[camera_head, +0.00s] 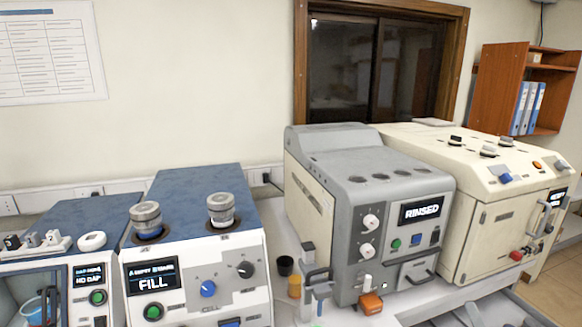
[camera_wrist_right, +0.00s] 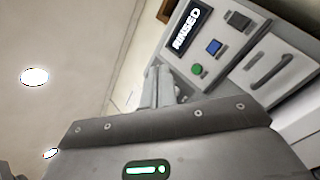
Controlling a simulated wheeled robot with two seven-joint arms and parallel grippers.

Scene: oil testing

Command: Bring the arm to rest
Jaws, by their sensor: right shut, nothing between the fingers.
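My right gripper (camera_head: 318,275) is at the bottom centre of the head view, in front of the grey machine (camera_head: 345,150). Its fingers (camera_wrist_right: 160,88) are together and empty in the right wrist view, pointing toward the machine's front. The machine's display reads "RINSED"; it also shows in the right wrist view (camera_wrist_right: 187,27). The gripper is apart from the machine's drawer handle and buttons as far as I can see. Most of my right arm is outside the head view. My left gripper is not in view.
A black cup (camera_head: 285,265) and an amber cup (camera_head: 294,287) stand left of my right gripper. An orange-topped item (camera_head: 370,303) is at its right. A machine reading "FILL" (camera_head: 195,190) stands left, a cream machine (camera_head: 480,190) right. The space above the machines is clear.

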